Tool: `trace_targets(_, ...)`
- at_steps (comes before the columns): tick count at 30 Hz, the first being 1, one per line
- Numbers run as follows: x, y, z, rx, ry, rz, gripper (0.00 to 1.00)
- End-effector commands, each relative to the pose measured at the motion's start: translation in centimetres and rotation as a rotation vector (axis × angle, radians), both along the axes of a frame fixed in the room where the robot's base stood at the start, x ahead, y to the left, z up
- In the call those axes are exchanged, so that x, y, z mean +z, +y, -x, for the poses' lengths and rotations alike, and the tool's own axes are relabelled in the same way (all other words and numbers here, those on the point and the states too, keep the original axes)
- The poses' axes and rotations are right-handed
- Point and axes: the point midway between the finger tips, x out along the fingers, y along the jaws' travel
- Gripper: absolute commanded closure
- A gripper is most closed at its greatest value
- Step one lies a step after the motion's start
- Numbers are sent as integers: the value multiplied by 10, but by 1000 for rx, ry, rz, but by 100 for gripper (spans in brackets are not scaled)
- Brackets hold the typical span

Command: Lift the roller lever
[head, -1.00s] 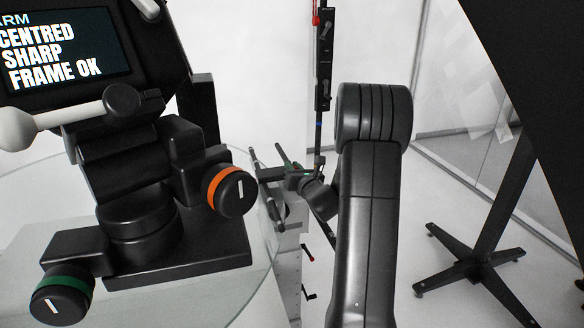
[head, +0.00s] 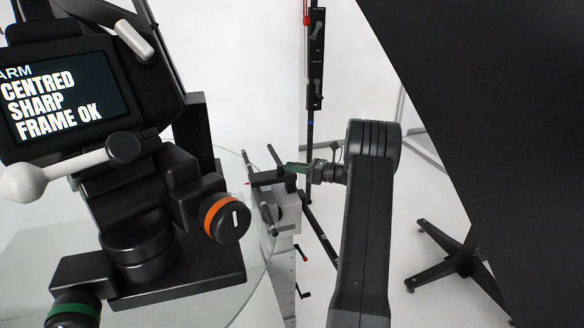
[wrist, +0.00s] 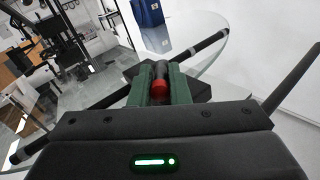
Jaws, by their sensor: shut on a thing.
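The roller lever (wrist: 159,86) shows in the wrist view as a dark piece with a red rounded end, between the green fingers. My gripper (wrist: 160,84) is shut on it. In the head view my gripper (head: 290,168) is small, to the right of a black bar assembly (head: 266,179) at the glass rim. There my fingers hide most of the lever. In the wrist view a long dark bar (wrist: 205,49) runs diagonally behind the fingers and the lever. I cannot tell how far the lever is raised.
The round glass turntable (wrist: 215,25) spreads behind the fingers. A black camera head with a screen (head: 60,105) and orange-ringed knob (head: 226,218) fills the left. A pale cabinet (head: 284,268) stands below the bars. A dark panel (head: 480,90) and stand foot (head: 450,262) are at right.

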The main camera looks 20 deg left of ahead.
Motion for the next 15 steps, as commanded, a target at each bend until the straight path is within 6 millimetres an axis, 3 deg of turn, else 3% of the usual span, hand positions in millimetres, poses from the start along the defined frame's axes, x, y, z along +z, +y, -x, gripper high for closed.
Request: trace_targets(15, 1, 5, -17, 346, -3, -2, 100)
